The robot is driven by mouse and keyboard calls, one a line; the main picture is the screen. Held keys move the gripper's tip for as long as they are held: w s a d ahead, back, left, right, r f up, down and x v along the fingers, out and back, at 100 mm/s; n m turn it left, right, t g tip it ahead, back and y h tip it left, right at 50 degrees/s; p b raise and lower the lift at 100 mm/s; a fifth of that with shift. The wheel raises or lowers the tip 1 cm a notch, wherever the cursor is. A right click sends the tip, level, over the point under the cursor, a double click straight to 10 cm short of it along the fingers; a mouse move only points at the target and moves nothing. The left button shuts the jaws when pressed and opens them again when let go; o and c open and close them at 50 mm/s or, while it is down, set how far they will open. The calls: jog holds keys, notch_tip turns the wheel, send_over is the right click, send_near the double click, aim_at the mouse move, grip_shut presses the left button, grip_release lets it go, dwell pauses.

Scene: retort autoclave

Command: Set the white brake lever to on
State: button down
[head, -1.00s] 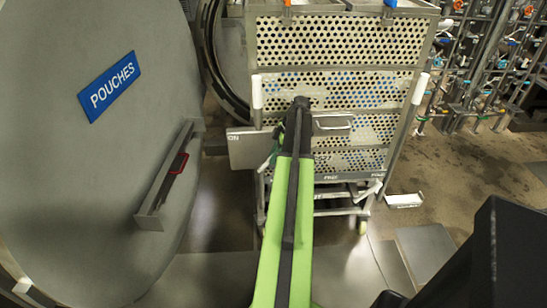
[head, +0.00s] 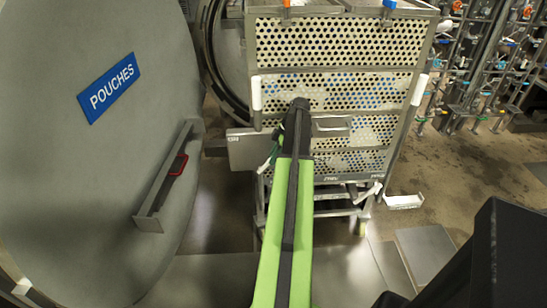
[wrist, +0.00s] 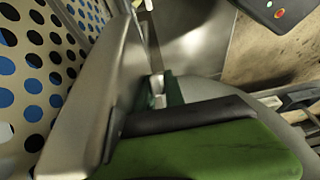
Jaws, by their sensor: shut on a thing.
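My gripper (wrist: 158,92) shows in the wrist view as dark green fingertips beyond a broad green and black body. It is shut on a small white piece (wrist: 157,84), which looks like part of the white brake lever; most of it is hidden. In the head view my green and black arm reaches to the lower left front of the perforated metal trolley (head: 335,26), and the fingers are mostly hidden behind it. Small, blurred lettering is on the trolley's lower edge. I cannot read the lever's setting.
A large grey round door with a blue POUCHES sign (head: 109,88) and a red-handled latch (head: 178,164) stands at left. White upright grips (head: 418,89) flank the trolley. A white bracket (head: 404,201) is low at right. Pipes and valves fill the back right; floor at right is open.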

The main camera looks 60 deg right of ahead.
dwell(0.5)
jog(key=shift+w+a+r+g+h+p, duration=0.4)
jog(key=shift+r+p, duration=0.2)
jog(key=shift+p, duration=0.4)
jog(key=shift+w+a+g+h+p, duration=0.3)
jog(key=shift+w+g+h+p, duration=0.15)
jog(key=shift+g, duration=0.35)
jog(key=c, duration=1.4)
grip_release()
jog(key=shift+d, duration=0.1)
jog(key=shift+r, duration=0.1)
